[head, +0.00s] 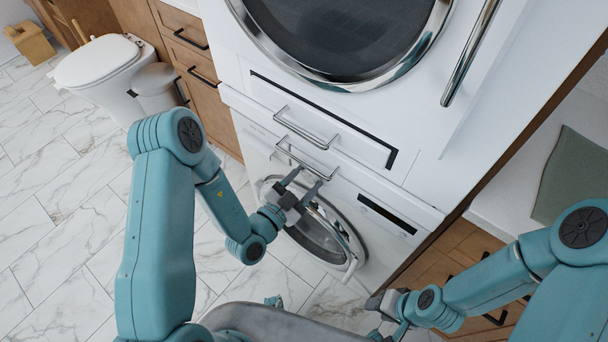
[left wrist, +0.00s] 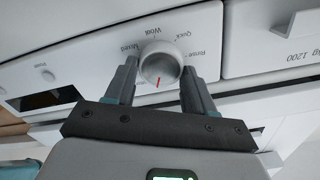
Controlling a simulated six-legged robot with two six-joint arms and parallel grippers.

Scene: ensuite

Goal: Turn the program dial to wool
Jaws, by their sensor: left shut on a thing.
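The program dial (left wrist: 160,65) is a round white knob with a red mark on a white panel, large in the left wrist view. The red mark points down in that picture, towards my gripper's base. The word Wool (left wrist: 153,30) is printed on the dial's opposite side, between Mixed and Quick. My left gripper (left wrist: 160,78) is shut on the dial, with one finger on each side. In the head view my left gripper (head: 304,182) reaches the front of the lower washing machine (head: 265,150); the dial cannot be made out there. My right gripper (head: 386,304) is low and away from the machine's panel; its jaws are unclear.
The machine's round glass door (head: 318,232) is below my left gripper. Metal bar handles (head: 305,128) stick out just above it. A second machine with a round door (head: 350,35) is stacked on top. A toilet (head: 98,65) stands at the left on open marble floor.

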